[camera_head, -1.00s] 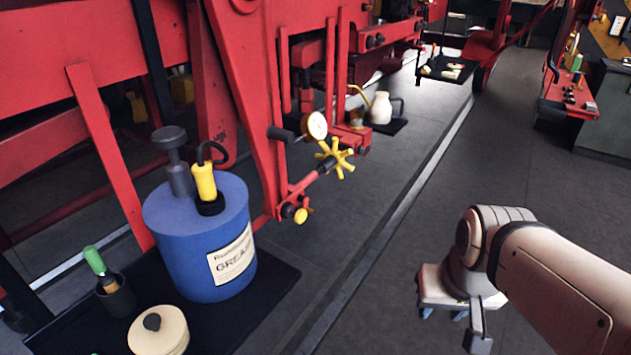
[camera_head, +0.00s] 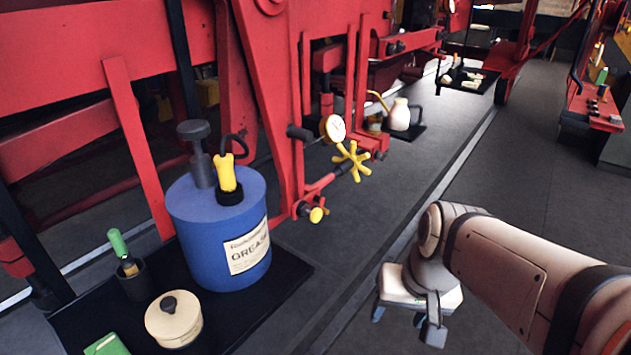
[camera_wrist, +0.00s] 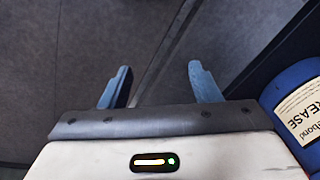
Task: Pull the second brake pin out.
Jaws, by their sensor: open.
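I cannot pick out a brake pin for certain in either view. On the red frame (camera_head: 270,120) in the head view are a yellow-ended knob (camera_head: 316,214), a yellow star-shaped handwheel (camera_head: 352,161) and a round gauge (camera_head: 334,128). My gripper (camera_head: 399,317) is low over the floor, to the right of the frame and apart from it. In the wrist view my gripper (camera_wrist: 160,82) shows two blue fingers spread wide, with only grey floor between and beyond them.
A blue grease drum (camera_head: 215,235) stands on a black mat (camera_head: 285,290) at left, beside a lidded cream pot (camera_head: 173,320) and a green-handled brush (camera_head: 118,243). The drum also shows in the wrist view (camera_wrist: 300,110). A jug (camera_head: 400,115) stands farther back.

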